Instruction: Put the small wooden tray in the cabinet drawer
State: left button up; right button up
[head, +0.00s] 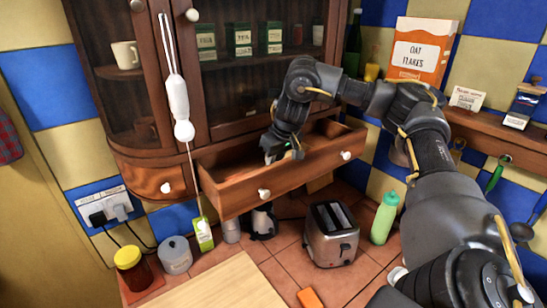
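The wooden cabinet drawer (275,183) is pulled open beneath the glass-fronted cabinet (235,85). My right arm reaches in from the right, and my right gripper (282,154) points down into the drawer opening. Its fingertips are small and partly hidden, so I cannot tell whether it is open or shut, or whether it holds anything. I cannot make out a small wooden tray; the drawer's floor is largely hidden by its front panel and my gripper. My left gripper is not in view.
Below the drawer are a toaster (331,236), a green bottle (384,218), a grey canister (175,255) and a yellow-lidded jar (134,268). A light wooden board (222,287) lies bare at the front. A white object on a cord (180,110) hangs before the cabinet.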

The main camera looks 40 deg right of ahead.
jog(key=shift+o, duration=0.5)
jog(key=shift+w+d, duration=0.15)
jog(key=shift+w, duration=0.1)
jog(key=shift+s+r, duration=0.3)
jog(key=shift+r, duration=0.05)
jog(key=v, duration=1.1)
jog(key=shift+r, duration=0.25)
jog(key=shift+s, duration=0.1)
